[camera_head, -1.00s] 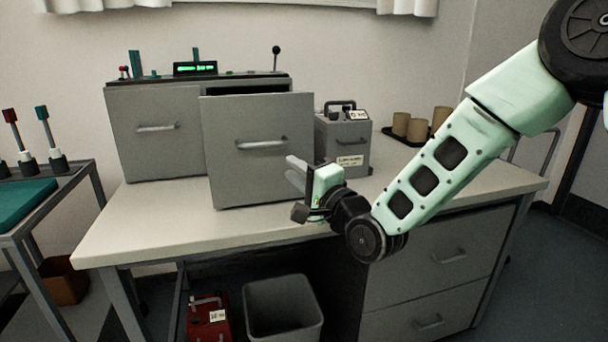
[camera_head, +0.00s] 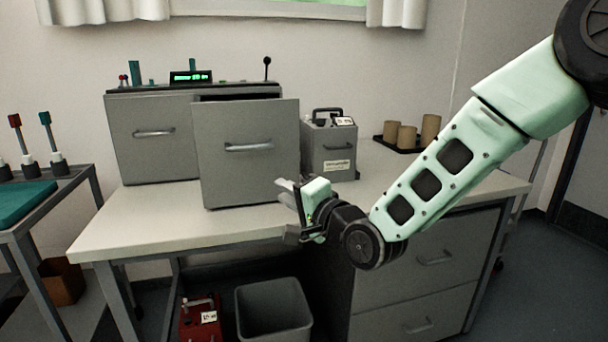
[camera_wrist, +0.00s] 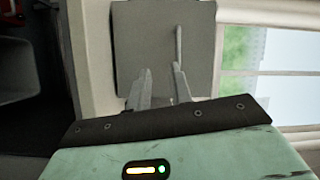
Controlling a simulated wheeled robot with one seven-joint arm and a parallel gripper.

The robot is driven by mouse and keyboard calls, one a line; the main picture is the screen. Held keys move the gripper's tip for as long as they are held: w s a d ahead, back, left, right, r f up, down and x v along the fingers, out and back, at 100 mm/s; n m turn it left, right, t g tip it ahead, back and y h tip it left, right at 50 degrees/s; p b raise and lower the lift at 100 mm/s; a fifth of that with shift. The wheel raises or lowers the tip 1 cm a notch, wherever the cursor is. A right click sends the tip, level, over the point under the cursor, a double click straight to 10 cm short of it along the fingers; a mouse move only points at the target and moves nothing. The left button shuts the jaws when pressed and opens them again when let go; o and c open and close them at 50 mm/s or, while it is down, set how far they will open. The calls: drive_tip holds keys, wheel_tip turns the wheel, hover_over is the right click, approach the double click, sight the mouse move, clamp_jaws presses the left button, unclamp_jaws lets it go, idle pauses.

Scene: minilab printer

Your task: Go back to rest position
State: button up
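My gripper (camera_head: 284,192) is in front of the right side of the printer's pulled-out drawer (camera_head: 245,175), close to its lower right edge. In the wrist view my gripper (camera_wrist: 162,72) shows two grey fingers with a gap between them and nothing in it. The drawer front with its handle (camera_wrist: 179,48) lies beyond the fingertips, clear of them as far as I can see. The drawer belongs to the grey printer (camera_head: 150,160) on the desk. My pale green arm comes in from the right.
A grey box with a handle (camera_head: 330,150) stands right of the drawer, close to my gripper. The desk top (camera_head: 130,222) is clear at front left. Below are a grey bin (camera_head: 272,310) and a red box (camera_head: 200,318).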

drive_tip(key=s+d+f+n+g+h, duration=0.35)
drive_tip(key=s+d+n, duration=0.2)
drive_tip(key=s, duration=0.55)
drive_tip(key=s+d+f+n+g+h, duration=0.2)
drive_tip(key=s+d+n+g+h, duration=0.3)
drive_tip(key=s, duration=0.5)
drive_tip(key=s+d+f+n+g+h, duration=0.35)
drive_tip(key=s+d, duration=0.35)
drive_tip(key=s, duration=0.4)
wheel_tip(320, 180, up, 19)
drive_tip(key=s+d+g+p, duration=0.1)
drive_tip(key=p, duration=1.7)
drive_tip(key=shift+s+d+r, duration=0.2)
drive_tip(key=shift+s, duration=0.1)
